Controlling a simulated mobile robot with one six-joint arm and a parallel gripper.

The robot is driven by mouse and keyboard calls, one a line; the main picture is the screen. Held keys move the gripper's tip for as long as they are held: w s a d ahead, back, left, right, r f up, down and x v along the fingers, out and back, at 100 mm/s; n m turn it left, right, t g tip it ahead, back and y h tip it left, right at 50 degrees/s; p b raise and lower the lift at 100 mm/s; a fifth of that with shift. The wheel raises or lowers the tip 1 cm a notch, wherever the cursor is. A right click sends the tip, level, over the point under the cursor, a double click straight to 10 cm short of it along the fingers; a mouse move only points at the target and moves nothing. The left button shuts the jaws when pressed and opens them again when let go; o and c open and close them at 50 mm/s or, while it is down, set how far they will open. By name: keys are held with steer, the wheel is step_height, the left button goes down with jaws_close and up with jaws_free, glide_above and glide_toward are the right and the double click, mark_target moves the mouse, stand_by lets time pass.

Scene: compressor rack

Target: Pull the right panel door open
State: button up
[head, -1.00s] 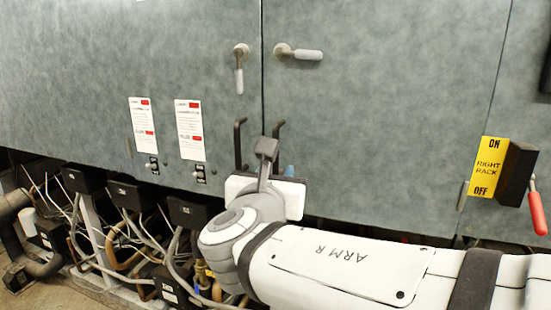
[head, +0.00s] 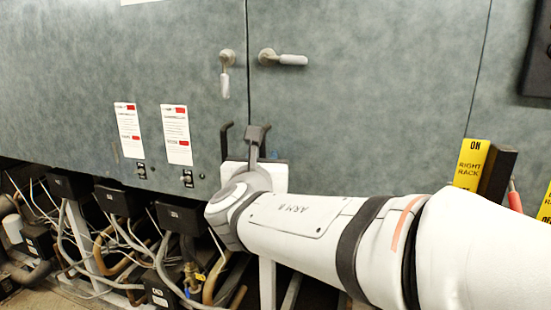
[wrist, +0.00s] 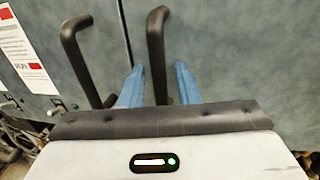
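The right panel door (head: 370,100) is a grey-green panel right of the vertical seam. It looks flush with the left door (head: 90,60). Its black pull handle is mostly hidden behind my arm in the head view. In the wrist view, that black handle (wrist: 157,45) stands between the two blue fingertips of my gripper (wrist: 160,85). Gaps seem to show on both sides of the handle, so the fingers look open around it. The left door's handle (wrist: 80,55) is outside the fingers, to their left. The right door's latch lever (head: 283,58) lies horizontal.
The left door's latch lever (head: 225,75) hangs vertical. Pipes, cables and black boxes (head: 180,217) fill the space below the doors. A yellow "RIGHT RACK" on/off switch plate (head: 471,165) is at the right, near my arm.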

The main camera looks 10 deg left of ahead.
jaws_close()
stand_by(0.3)
